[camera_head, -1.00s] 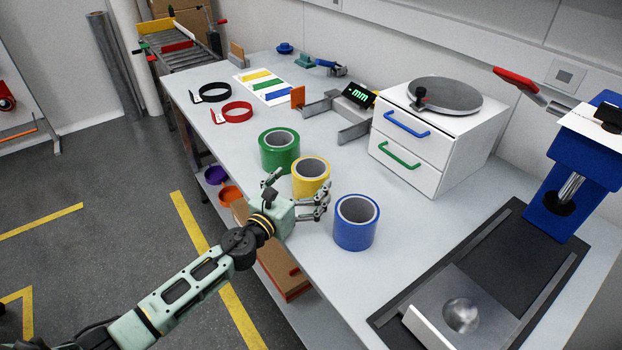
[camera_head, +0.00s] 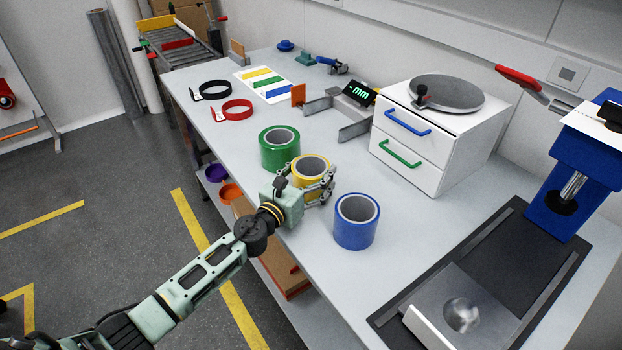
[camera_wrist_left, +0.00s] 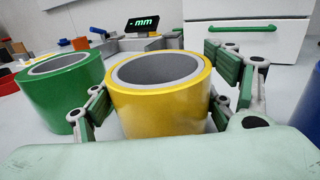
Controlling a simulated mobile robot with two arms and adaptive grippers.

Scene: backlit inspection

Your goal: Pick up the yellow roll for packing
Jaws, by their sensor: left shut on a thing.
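The yellow roll (camera_head: 311,168) stands upright on the workbench, between the green roll (camera_head: 279,150) and the blue roll (camera_head: 356,222). My left gripper (camera_head: 309,185) is shut on the yellow roll, with its fingers around the roll's sides. In the left wrist view the yellow roll (camera_wrist_left: 160,100) fills the middle, between the two fingers, and its grey inner core shows from above. The green roll (camera_wrist_left: 62,90) is close beside the left finger there. The lower front of the yellow roll is hidden by the gripper's palm. My right gripper does not show.
A white drawer unit (camera_head: 437,140) with blue and green handles stands behind the rolls. A measuring device with a display (camera_head: 360,93) is further back. A dark plate with a blue press (camera_head: 580,165) is at the right. The bench's left edge (camera_head: 240,183) runs close to the green roll.

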